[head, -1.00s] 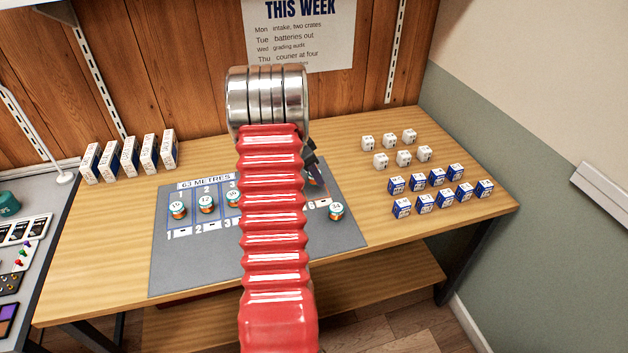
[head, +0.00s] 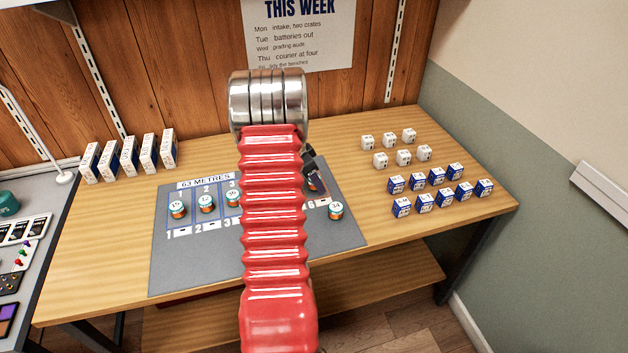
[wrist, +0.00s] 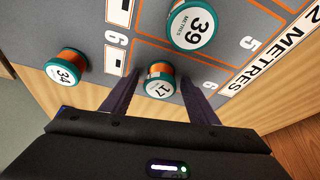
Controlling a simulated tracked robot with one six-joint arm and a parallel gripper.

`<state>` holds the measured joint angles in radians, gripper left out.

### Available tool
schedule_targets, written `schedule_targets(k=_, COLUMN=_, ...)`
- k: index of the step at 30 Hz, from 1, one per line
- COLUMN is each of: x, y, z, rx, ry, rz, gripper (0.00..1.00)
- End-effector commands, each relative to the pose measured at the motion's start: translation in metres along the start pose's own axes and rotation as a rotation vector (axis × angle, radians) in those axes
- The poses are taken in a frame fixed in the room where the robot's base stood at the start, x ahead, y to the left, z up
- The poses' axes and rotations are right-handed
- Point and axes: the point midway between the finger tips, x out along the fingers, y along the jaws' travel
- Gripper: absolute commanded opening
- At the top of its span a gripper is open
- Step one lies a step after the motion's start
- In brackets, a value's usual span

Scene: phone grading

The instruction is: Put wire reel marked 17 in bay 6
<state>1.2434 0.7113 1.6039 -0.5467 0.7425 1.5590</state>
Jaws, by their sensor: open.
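The wire reel marked 17 (wrist: 160,86) has a teal rim, a white top and a copper-coloured body. In the wrist view it stands on the grey mat inside the orange outline of bay 6, beside the label 6 (wrist: 116,39). My gripper (wrist: 161,79) is open, with one dark finger on each side of the reel. Small gaps seem to show, though contact is hard to tell. In the head view my red arm hides most of the gripper and the middle bays.
Reel 39 (wrist: 194,25) stands close by in bay 5. Reel 34 (wrist: 68,67) stands off to the left, outside the outlined bays. More reels, such as reel 12 (head: 206,204), occupy the mat's left bays. Small blue-and-white boxes (head: 424,202) stand on the bench at right.

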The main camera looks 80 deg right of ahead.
Motion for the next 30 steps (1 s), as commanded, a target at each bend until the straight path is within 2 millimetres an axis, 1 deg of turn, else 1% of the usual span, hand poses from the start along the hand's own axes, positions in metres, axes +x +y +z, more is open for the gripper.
schedule_targets(k=6, x=-0.003, y=0.000, z=-0.001, rx=0.000, ry=0.000, rz=-0.001, gripper=0.54)
schedule_targets(k=11, x=-0.016, y=-0.001, z=-0.001, rx=0.000, ry=0.001, rz=-0.001, gripper=0.54)
schedule_targets(k=14, x=-0.031, y=-0.001, z=-0.001, rx=0.001, ry=0.001, rz=-0.003, gripper=0.54)
schedule_targets(k=24, x=-0.090, y=-0.001, z=-0.001, rx=0.001, ry=0.001, rz=-0.004, gripper=0.54)
schedule_targets(k=27, x=-0.105, y=-0.001, z=-0.001, rx=0.000, ry=0.001, rz=-0.003, gripper=0.54)
schedule_targets(k=30, x=-0.115, y=-0.001, z=-0.001, rx=0.000, ry=0.001, rz=-0.001, gripper=0.54)
